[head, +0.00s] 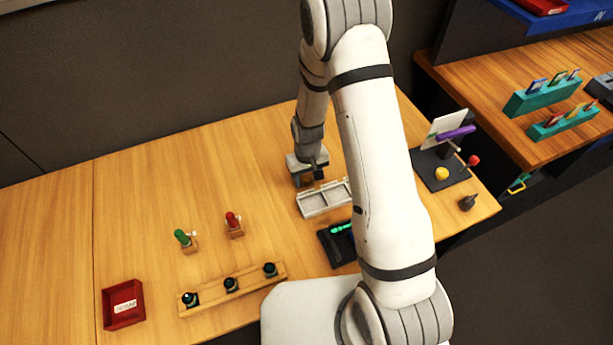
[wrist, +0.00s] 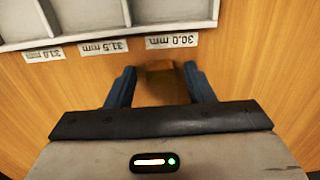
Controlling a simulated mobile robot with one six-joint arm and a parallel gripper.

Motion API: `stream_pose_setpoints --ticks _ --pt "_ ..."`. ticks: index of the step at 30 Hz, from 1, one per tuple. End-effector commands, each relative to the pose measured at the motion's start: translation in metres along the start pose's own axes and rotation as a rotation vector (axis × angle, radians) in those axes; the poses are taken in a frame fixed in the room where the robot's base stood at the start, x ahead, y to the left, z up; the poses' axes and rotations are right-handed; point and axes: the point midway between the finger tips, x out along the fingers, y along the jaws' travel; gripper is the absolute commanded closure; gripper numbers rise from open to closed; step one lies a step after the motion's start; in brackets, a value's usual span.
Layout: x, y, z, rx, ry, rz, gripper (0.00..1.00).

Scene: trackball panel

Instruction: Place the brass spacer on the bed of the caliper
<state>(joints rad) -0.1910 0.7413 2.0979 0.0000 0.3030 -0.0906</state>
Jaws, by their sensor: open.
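My gripper (head: 308,178) is low over the wooden table, just behind the tray. In the wrist view my gripper (wrist: 160,70) is open, with one dark blue finger on either side of a brown, brass-like block, which looks like the brass spacer (wrist: 163,86). A gap shows beside the block, and I cannot tell whether either finger touches it. A dark device with a green lit display, apparently the caliper (head: 336,243), lies in front of the tray. My arm hides its right part, and its bed is not clear.
A pale compartment tray (head: 322,200) lies between gripper and caliper; its 30.0 mm label (wrist: 172,41) faces the block. Green (head: 183,238) and red (head: 233,220) knobs, a wooden rack (head: 210,296) and a red tray (head: 122,318) stand left. A dark stand (head: 437,178) is right.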

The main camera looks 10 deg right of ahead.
Motion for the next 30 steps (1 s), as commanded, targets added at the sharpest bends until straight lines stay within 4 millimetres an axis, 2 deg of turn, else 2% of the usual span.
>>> stream_pose_setpoints --ticks 5,15,26,30 --pt "-0.022 0.000 -0.001 0.001 0.006 0.001 0.52" --pt "-0.087 0.001 -0.001 0.001 0.006 0.001 0.52" --pt "-0.128 0.003 0.002 0.008 0.009 0.001 0.52" --pt "-0.164 0.010 0.018 0.037 0.045 0.005 0.52"
